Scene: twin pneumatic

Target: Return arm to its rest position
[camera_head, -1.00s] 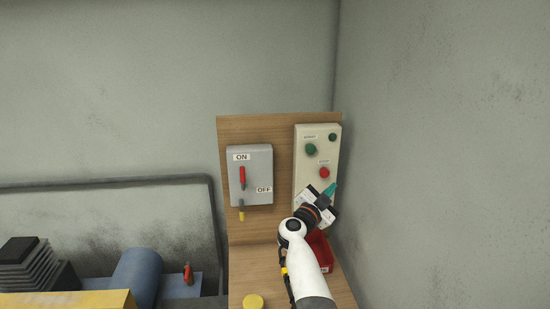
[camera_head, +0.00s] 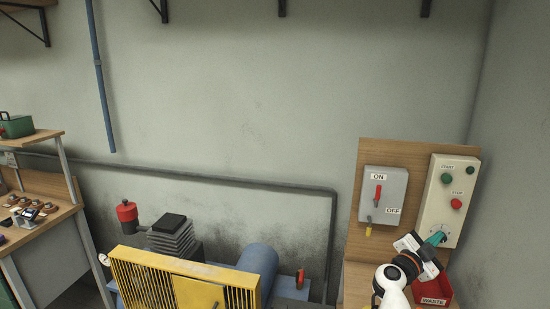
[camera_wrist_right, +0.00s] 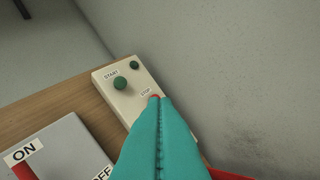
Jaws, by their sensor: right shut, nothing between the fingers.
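My right gripper (camera_head: 437,239) is in front of the lower part of the pale control panel (camera_head: 438,212) at the right of the head view. Its teal fingers are closed together and empty. In the right wrist view the shut fingers (camera_wrist_right: 160,100) point toward the panel (camera_wrist_right: 113,76), and their tips overlap the red stop button (camera_wrist_right: 153,97). I cannot tell from this whether they touch it. In the head view the red stop button (camera_head: 456,203) and green start button (camera_head: 447,177) are both clear of the gripper. My left gripper is not in view.
A grey switch box (camera_head: 391,187) with a red lever is left of the panel. A red waste bin (camera_head: 441,290) is just below the gripper. A yellow grille (camera_head: 140,285) and blue tank (camera_head: 258,265) stand left. A bench (camera_head: 50,215) is far left.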

